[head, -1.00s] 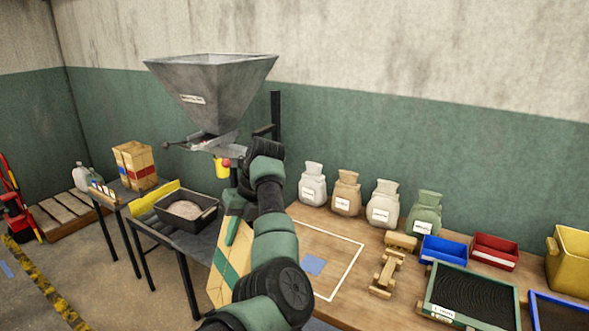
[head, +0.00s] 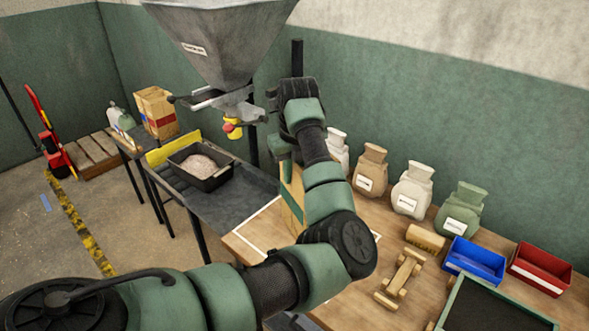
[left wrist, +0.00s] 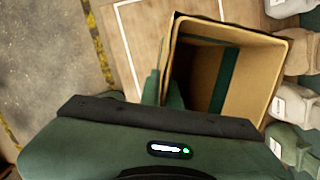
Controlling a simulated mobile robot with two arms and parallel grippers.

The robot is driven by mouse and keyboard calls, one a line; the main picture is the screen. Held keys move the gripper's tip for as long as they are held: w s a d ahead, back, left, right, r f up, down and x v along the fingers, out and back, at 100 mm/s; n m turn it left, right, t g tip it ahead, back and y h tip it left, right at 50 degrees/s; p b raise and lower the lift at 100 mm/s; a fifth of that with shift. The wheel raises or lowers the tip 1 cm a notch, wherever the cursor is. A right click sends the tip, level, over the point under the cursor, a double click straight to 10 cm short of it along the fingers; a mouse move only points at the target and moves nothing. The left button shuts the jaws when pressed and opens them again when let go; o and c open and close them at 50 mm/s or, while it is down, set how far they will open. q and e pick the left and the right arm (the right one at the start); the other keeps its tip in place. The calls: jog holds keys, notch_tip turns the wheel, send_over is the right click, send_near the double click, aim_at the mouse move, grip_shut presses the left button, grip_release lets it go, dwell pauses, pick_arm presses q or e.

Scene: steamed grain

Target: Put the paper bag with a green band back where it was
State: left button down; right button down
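The paper bag with a green band (head: 291,196) is mostly hidden behind my left arm in the head view. In the left wrist view the bag (left wrist: 278,47) is open at the top, empty inside as far as I see, with the green band on a wall. My left gripper (head: 284,152) is at its rim; in the left wrist view its fingers (left wrist: 161,88) pinch the near left wall. The bag is upright over the wooden table (head: 385,240), by a white outline (head: 262,215). I cannot tell whether its bottom touches. My right gripper is not in view.
Several sacks (head: 411,190) stand along the wall. A hopper (head: 222,45) hangs above a black tray (head: 202,167).

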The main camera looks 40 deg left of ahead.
aim_at(291, 193)
pick_arm(q)
notch_tip(291, 193, down, 6)
jog(key=b, duration=0.2)
jog(key=shift+w, duration=0.2)
jog(key=shift+f+b, duration=0.45)
jog(key=shift+b, duration=0.15)
jog(key=c, duration=1.6)
grip_release()
